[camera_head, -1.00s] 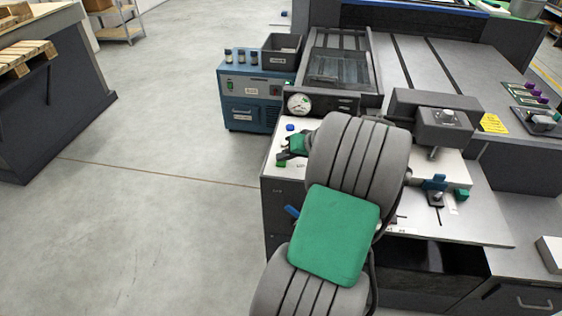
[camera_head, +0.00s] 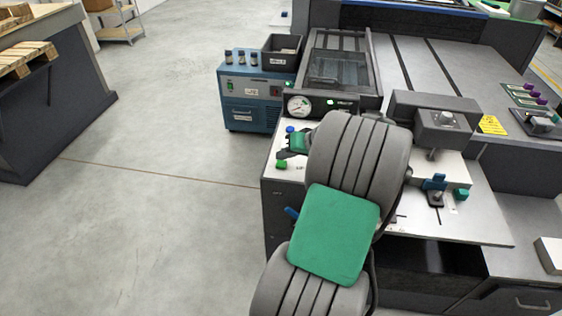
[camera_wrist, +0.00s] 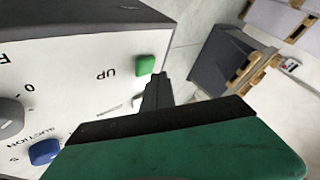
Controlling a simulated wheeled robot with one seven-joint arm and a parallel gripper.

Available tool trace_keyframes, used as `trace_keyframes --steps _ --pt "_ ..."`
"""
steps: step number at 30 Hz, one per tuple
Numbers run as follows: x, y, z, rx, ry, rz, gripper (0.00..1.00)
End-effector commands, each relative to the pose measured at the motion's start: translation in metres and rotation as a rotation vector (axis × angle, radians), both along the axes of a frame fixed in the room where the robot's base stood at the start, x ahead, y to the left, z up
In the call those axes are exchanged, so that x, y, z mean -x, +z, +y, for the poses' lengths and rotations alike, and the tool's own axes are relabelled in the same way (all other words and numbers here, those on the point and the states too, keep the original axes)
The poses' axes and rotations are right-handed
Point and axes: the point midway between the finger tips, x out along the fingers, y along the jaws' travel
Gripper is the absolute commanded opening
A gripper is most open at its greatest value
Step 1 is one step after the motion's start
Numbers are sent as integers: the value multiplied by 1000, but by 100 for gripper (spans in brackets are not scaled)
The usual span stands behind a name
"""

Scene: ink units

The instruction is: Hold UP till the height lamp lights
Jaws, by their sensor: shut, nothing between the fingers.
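The green UP button (camera_wrist: 145,66) is on the white control panel (camera_wrist: 60,70) in the wrist view. My gripper (camera_wrist: 158,78) is shut and empty, its dark fingertip just right of the button. I cannot tell whether they touch. The head view shows my gripper (camera_head: 283,154) over the left part of the panel, close to a green button (camera_head: 281,164). A small green lamp (camera_head: 330,102) glows on the dark strip right of the round gauge (camera_head: 299,105). Its label is too small to read, so I cannot tell whether it is the height lamp.
A blue button (camera_wrist: 45,152) marked SUCTION and a grey knob (camera_wrist: 10,115) share the panel. A blue cabinet (camera_head: 250,105) with a dark bin (camera_head: 281,54) stands behind left of the machine. The grey floor (camera_head: 150,210) at left is clear.

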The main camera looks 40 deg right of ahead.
Motion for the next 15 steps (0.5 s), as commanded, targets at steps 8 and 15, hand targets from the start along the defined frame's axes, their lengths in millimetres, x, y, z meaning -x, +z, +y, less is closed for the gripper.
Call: trace_keyframes --steps 8,15 --pt "0 1 0 0 0 0 0" --pt "0 20 0 1 0 -1 0"
